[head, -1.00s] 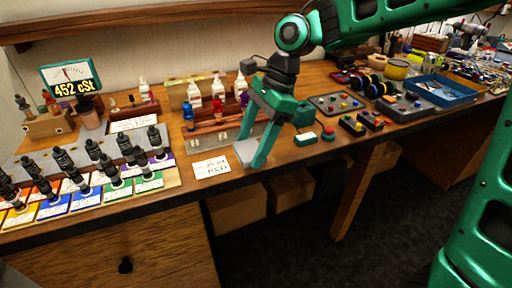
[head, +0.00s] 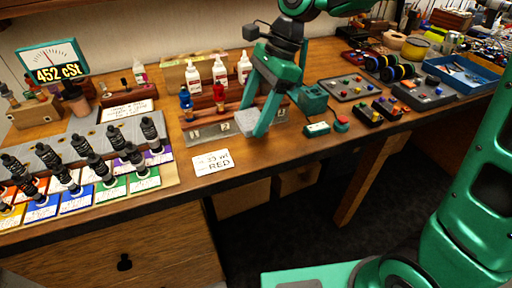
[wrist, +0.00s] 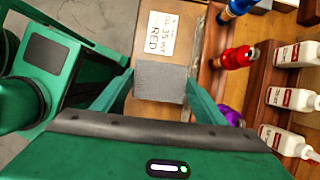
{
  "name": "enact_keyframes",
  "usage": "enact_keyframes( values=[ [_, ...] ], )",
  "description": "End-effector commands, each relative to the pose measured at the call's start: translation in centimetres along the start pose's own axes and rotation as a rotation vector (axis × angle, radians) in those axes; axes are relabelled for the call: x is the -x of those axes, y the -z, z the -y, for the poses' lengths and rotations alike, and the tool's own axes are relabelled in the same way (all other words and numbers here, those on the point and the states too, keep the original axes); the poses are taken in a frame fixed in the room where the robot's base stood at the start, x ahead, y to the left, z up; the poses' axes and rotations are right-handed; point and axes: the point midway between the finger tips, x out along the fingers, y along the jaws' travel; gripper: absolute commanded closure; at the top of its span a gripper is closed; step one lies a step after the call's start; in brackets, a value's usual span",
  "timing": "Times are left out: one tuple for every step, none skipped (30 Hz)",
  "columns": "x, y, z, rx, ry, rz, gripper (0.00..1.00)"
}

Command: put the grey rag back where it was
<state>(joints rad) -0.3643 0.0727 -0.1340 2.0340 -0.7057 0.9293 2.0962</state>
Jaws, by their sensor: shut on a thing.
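The grey rag (head: 243,122) is a small grey block-like cloth between the fingertips of my gripper (head: 250,126). In the wrist view the rag (wrist: 160,82) shows as a ribbed grey patch between the two green fingers of my gripper (wrist: 158,86), which are shut on it. In the head view the near finger partly hides it. It is by the right part of a numbered grey strip (head: 208,133) in front of the shock stand. I cannot tell whether it touches the bench.
A white "35 wt RED" card (head: 212,162) lies left of the rag, near the front edge. Blue (head: 187,103) and red (head: 219,95) shocks and white bottles (head: 220,72) stand behind. A white-and-green box (head: 317,129) and red button (head: 341,123) are right.

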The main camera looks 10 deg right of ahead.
Motion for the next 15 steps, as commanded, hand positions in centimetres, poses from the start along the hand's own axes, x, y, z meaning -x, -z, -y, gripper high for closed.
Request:
enact_keyframes(
  values=[
    [0.1,0.1,-0.1,-0.002,0.001,0.0,0.59],
    [0.2,0.2,-0.2,-0.003,0.002,0.001,0.59],
    [0.4,0.2,-0.5,-0.004,0.003,0.002,0.59],
    [0.6,0.3,-0.9,-0.006,0.005,0.003,0.59],
    [0.9,0.3,-1.4,-0.007,0.006,0.005,0.59],
    [1.2,0.4,-2.2,-0.009,0.007,0.007,0.59],
    [1.5,0.4,-3.0,-0.009,0.008,0.008,0.59],
    [1.8,0.5,-3.8,-0.011,0.008,0.009,0.59],
    [2.1,0.5,-4.9,-0.013,0.009,0.01,0.59],
    [2.4,0.5,-5.7,-0.014,0.01,0.011,0.59],
    [2.6,0.5,-6.5,-0.015,0.011,0.011,0.59],
    [2.8,0.6,-7.5,-0.016,0.011,0.011,0.59],
    [2.9,0.6,-8.3,-0.016,0.011,0.01,0.59],
    [3.0,0.6,-9.0,-0.017,0.01,0.009,0.59],
    [3.1,0.6,-9.8,-0.017,0.01,0.007,0.59]
  ],
)
